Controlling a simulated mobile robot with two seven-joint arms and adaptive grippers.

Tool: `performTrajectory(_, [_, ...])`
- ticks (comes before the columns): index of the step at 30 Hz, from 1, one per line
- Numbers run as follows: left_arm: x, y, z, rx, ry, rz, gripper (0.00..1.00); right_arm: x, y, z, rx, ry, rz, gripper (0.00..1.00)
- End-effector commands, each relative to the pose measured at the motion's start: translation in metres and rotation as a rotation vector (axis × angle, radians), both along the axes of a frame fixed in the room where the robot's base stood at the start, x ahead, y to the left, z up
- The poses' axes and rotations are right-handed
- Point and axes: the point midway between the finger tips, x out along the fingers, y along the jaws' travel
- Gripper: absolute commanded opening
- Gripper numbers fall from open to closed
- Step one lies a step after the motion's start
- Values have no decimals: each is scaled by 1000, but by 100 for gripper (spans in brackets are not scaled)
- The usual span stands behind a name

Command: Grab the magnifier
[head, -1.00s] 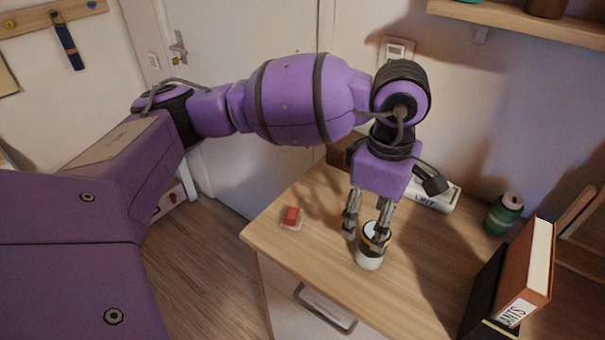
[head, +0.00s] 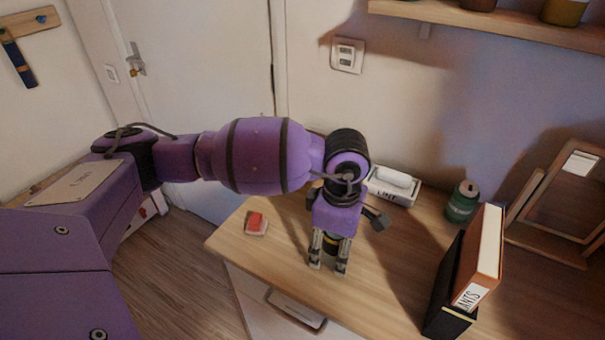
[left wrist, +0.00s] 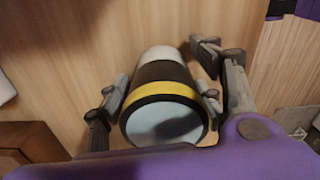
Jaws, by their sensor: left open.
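The magnifier (left wrist: 164,92) is a short cylinder with a pale end, a black body, a yellow band and a glassy, bluish lens facing the left wrist camera. It stands on the wooden desktop. In the head view, the magnifier (head: 330,247) is mostly hidden behind the fingers. My left gripper (head: 328,268) points down over it, with one finger on each side. In the left wrist view, the open fingers of the left gripper (left wrist: 166,92) flank the cylinder; whether they touch it I cannot tell. My right gripper is not in view.
On the desk (head: 385,265) are a red block (head: 256,221) on a pale base at left, a white box (head: 392,187) behind, a green canister (head: 462,203), upright books (head: 466,272) and a wooden frame (head: 560,205) at right. A shelf (head: 500,24) hangs above.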

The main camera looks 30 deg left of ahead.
Motion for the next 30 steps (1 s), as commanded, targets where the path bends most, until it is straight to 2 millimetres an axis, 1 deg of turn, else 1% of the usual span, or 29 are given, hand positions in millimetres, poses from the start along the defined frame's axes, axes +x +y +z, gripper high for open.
performTrajectory(7, [1, -1, -2, -1, -3, -1, 61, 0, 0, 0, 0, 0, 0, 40])
performTrajectory(8, [1, -1, -2, -1, -3, -1, 60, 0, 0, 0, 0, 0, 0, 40])
performTrajectory(19, [2, -1, -1, -1, -4, -2, 12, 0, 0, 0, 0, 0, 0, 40])
performTrajectory(26, [2, -1, 0, -1, -5, -2, 12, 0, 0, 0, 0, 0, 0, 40])
performTrajectory(30, [2, -1, 6, -1, -6, -2, 11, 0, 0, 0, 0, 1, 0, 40])
